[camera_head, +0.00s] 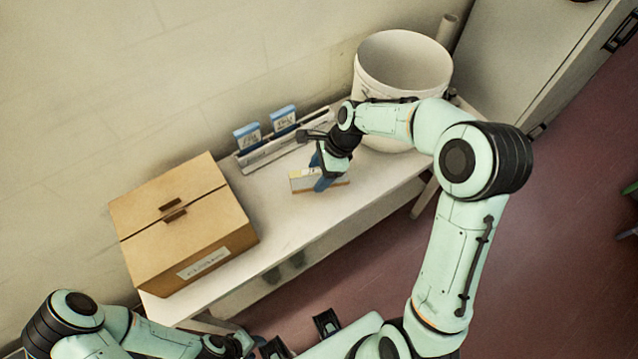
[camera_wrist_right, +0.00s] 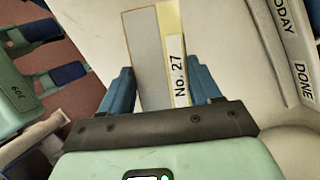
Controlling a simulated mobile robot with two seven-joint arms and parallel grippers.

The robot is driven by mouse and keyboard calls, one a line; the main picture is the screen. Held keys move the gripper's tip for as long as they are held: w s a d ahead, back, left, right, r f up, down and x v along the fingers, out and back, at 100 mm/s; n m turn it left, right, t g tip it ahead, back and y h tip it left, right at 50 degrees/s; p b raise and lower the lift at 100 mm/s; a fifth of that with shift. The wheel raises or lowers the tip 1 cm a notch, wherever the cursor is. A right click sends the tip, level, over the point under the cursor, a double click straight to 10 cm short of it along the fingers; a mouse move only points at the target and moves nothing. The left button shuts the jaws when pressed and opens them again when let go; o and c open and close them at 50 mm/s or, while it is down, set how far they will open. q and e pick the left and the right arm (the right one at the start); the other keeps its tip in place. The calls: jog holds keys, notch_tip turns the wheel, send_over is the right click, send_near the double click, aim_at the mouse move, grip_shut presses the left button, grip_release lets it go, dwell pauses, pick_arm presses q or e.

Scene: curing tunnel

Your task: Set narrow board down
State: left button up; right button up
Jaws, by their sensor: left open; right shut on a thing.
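The narrow board (camera_head: 303,182) is a flat piece with a grey face and a pale yellow label strip. In the right wrist view the board (camera_wrist_right: 150,60) shows "No. 27" on the strip. My right gripper (camera_head: 322,172) is shut on it, with one blue finger on each side. The board is over the white table; I cannot tell whether it touches the top. My left gripper (camera_wrist_right: 65,52) is open and empty at the left edge of the wrist view, away from the board.
A slotted rack (camera_head: 268,152) along the wall holds two blue-and-white packs (camera_head: 247,136). Its labels read "TODAY" and "DONE" in the wrist view. A cardboard box (camera_head: 185,225) stands left, a white bucket (camera_head: 400,62) right.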

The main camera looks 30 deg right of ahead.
jog(key=shift+f, duration=2.75)
jog(key=shift+f, duration=0.1)
jog(key=o, duration=1.1)
jog(key=shift+c, duration=0.2)
jog(key=shift+r, duration=0.25)
jog(key=v, duration=1.1)
jog(key=shift+d+r+p, duration=0.25)
jog(key=shift+r+p, duration=0.05)
jog(key=shift+p, duration=0.05)
jog(key=shift+s, duration=0.15)
